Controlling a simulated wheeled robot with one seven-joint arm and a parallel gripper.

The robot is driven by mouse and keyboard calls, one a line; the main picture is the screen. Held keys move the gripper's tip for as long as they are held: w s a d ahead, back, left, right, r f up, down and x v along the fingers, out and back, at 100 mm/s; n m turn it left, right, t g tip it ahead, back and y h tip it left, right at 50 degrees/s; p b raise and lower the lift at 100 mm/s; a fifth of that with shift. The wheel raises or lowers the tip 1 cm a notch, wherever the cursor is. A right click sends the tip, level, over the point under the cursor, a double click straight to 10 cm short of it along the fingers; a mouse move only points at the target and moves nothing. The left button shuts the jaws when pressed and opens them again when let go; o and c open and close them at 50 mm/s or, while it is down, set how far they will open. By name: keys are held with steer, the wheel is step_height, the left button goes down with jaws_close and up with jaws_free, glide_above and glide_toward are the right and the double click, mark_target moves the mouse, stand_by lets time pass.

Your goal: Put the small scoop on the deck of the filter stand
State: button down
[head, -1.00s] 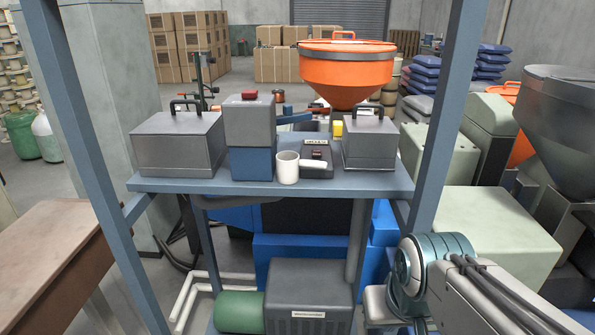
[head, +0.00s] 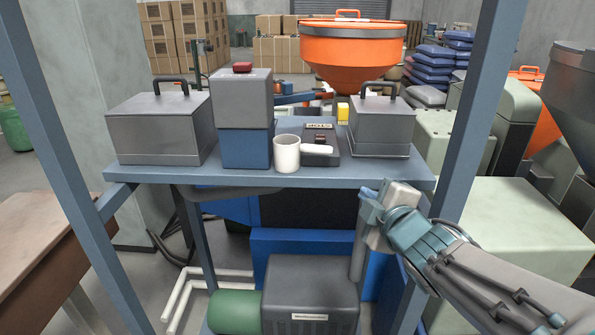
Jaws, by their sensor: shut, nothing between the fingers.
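A white cup-shaped scoop (head: 286,154) stands upright on the blue-grey shelf (head: 230,178), near its front edge. Its pale handle (head: 318,149) points right, in front of a small dark device (head: 325,156). My gripper (head: 368,203) is shut and empty, just in front of the shelf's front edge at the right. It is to the right of the scoop and apart from it. I cannot tell for sure which thing is the filter stand.
A grey lidded case (head: 160,135) is at the shelf's left, a grey-and-blue box (head: 246,120) left of the scoop, and a second grey case (head: 380,127) at right. Blue posts (head: 478,110) flank the shelf. An orange hopper (head: 355,55) is behind.

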steer(key=s+a+n+y+b, duration=0.2)
steer(key=a+n+y, duration=0.5)
steer(key=n, duration=0.2)
steer(key=g+y+p, duration=0.1)
steer(key=p, duration=0.5)
glide_toward(285, 163)
steer(key=shift+n, duration=0.3)
steer(key=x, duration=0.5)
steer(key=shift+s+a+r, duration=0.1)
steer(key=shift+s+a, duration=0.2)
steer(key=shift+a, duration=0.1)
steer(key=shift+w+p, duration=0.4)
steer(key=shift+w, duration=0.35)
